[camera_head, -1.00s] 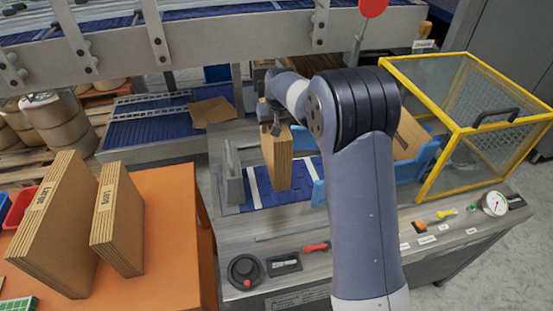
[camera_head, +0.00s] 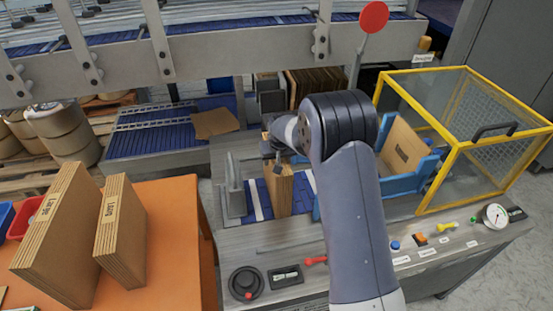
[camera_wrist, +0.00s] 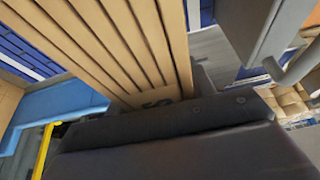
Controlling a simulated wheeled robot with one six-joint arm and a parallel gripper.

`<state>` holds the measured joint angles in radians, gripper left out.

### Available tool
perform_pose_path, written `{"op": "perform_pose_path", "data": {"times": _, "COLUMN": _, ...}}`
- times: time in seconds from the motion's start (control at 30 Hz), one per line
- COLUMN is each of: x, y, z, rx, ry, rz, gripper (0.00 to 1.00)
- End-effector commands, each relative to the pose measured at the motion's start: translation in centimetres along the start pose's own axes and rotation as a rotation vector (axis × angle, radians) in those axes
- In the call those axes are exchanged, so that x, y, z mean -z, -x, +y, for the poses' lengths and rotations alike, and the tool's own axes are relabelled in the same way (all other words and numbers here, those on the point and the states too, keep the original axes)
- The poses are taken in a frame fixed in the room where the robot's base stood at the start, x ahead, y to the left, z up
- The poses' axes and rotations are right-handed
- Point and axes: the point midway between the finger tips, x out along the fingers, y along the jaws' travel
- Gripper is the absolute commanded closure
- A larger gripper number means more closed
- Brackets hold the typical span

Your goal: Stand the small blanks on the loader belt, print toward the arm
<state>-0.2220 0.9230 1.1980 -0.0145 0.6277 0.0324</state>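A small bundle of tan cardboard blanks (camera_head: 279,192) stands upright over the blue loader belt (camera_head: 250,198), its layered edges toward the head camera. Its lower end is at or just above the belt; I cannot tell which. My gripper (camera_head: 274,158) is at the bundle's upper end and appears shut on it, though the arm hides part of the grasp. In the wrist view the bundle (camera_wrist: 120,45) fills the upper left, with a partly hidden dark letter, apparently S, beside the dark gripper part (camera_wrist: 180,140).
Two larger bundles, marked Large (camera_head: 55,240) and Long (camera_head: 122,235), stand on the orange table (camera_head: 175,230). A grey upright guide (camera_head: 235,188) is left of the belt. A blue holder (camera_head: 410,182) with a blank and a yellow-framed guard (camera_head: 450,140) stand right.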

Motion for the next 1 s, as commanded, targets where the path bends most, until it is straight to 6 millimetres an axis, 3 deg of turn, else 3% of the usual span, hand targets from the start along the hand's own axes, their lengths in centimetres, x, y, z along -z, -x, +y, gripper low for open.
{"op": "perform_pose_path", "data": {"times": 0.23, "x": 0.0, "y": 0.0, "z": 0.0, "rx": 0.0, "ry": 0.0, "rz": 0.0, "gripper": 0.28}}
{"op": "perform_pose_path", "data": {"times": 0.63, "x": 0.1, "y": 0.8, "z": 0.0, "rx": 0.0, "ry": 0.0, "rz": 0.001, "gripper": 0.28}}
{"op": "perform_pose_path", "data": {"times": 1.0, "x": 0.1, "y": 7.3, "z": 0.0, "rx": 0.0, "ry": 0.0, "rz": 0.004, "gripper": 0.28}}
